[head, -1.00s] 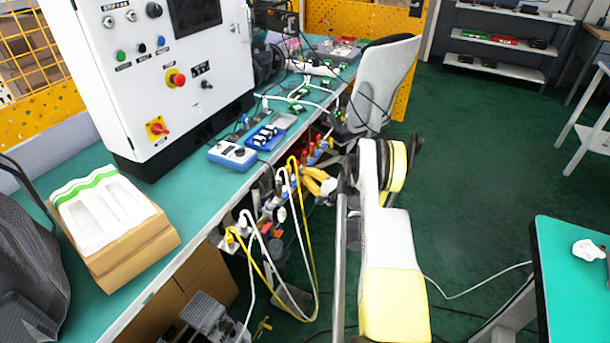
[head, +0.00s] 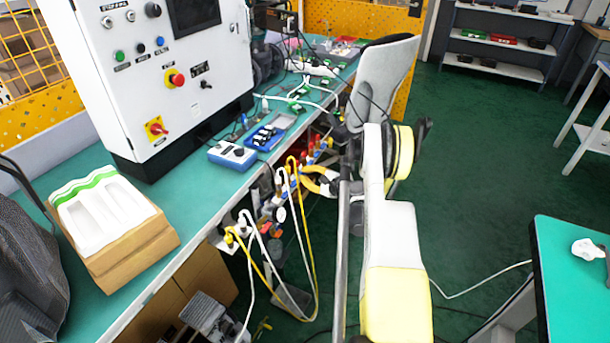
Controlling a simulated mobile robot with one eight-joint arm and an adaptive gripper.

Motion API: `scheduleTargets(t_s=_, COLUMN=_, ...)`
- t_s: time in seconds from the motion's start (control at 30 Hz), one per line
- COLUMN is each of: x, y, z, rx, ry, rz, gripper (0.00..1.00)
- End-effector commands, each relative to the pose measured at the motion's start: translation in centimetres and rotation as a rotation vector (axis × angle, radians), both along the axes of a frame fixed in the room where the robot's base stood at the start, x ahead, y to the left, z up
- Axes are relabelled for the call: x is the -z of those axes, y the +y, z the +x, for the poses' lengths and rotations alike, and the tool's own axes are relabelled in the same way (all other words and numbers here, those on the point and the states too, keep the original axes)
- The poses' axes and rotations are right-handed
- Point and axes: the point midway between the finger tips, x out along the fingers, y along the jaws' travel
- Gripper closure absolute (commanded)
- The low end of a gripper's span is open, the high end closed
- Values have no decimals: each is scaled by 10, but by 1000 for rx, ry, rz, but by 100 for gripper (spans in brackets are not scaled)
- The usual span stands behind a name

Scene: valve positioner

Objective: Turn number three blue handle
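The valve assembly (head: 283,190) hangs along the front edge of the long green bench, with small red, blue and yellow parts. Small blue pieces show among its red ones, but they are too small to tell which is handle number three. My gripper (head: 318,182), yellow and dark, is low beside the right part of the assembly, at the end of my white and yellow arm. My arm covers part of it. Its fingers are too small to tell open from shut, and I cannot tell whether it touches a handle.
White and yellow hoses (head: 313,262) loop down from the assembly to the left of my arm. A grey chair (head: 382,78) stands just behind my arm. A white control cabinet (head: 160,85) stands on the bench. Green floor (head: 475,160) is open to the right, before another table (head: 570,270).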

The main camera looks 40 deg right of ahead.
Motion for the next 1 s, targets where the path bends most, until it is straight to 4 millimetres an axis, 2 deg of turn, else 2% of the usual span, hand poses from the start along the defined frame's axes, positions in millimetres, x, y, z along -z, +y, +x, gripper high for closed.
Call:
scheduleTargets(t_s=0.6, x=-2, y=-2, z=1, rx=-1, ry=219, rz=534, gripper=100)
scheduleTargets(t_s=1.0, x=-2, y=-2, z=2, rx=-1, ry=320, rz=782, gripper=100)
